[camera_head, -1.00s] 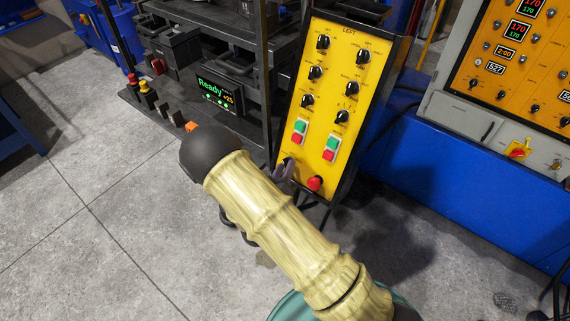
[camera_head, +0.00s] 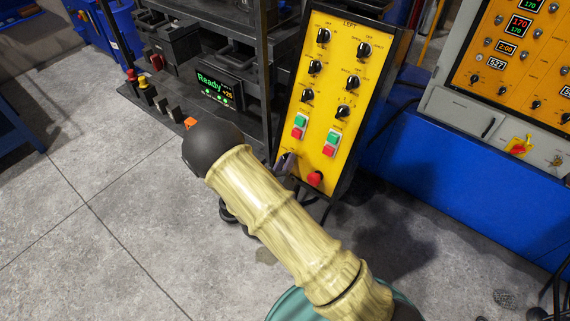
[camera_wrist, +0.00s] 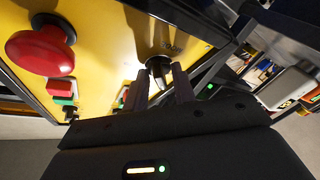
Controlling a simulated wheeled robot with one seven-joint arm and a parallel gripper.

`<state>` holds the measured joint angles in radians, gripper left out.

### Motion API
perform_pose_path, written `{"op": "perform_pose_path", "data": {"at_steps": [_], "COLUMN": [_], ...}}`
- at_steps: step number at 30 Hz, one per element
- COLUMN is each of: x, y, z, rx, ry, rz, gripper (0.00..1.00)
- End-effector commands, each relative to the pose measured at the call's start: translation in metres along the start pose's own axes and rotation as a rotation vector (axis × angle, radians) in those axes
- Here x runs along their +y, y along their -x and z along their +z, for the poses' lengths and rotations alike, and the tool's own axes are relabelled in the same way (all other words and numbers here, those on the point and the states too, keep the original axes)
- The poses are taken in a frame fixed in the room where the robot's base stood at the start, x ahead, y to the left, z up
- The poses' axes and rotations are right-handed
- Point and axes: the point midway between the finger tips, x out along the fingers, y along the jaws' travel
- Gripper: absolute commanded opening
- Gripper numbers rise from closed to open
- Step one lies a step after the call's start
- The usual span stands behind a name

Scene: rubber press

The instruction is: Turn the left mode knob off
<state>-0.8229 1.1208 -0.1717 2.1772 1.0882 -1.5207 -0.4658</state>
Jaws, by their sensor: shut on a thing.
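The yellow control panel (camera_head: 322,125), marked LEFT, carries several black knobs, green and red buttons and a red mushroom button (camera_head: 315,179) at the bottom. The left mode knob (camera_wrist: 157,67) is a dark knob at the panel's lower edge in the wrist view, with part of its body hidden by my fingers. My gripper (camera_wrist: 161,84) is shut on the knob, one finger on each side of it. In the head view my gripper (camera_head: 287,161) is small and partly hidden by my arm, at the panel's lower left corner.
The red mushroom button (camera_wrist: 40,50) is close to the left of my gripper in the wrist view. A display reading Ready (camera_head: 217,87) and a dark press frame (camera_head: 263,60) stand left of the panel. A blue machine base (camera_head: 455,150) is on the right. Grey floor lies open at the left.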

Motion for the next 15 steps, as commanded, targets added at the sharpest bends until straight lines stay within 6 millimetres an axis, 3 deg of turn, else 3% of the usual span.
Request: {"op": "perform_pose_path", "data": {"at_steps": [15], "x": [-0.0076], "y": [0.0], "z": [0.0041], "rx": [0.002], "ry": [-0.332], "rz": [0.169], "gripper": [0.03]}}
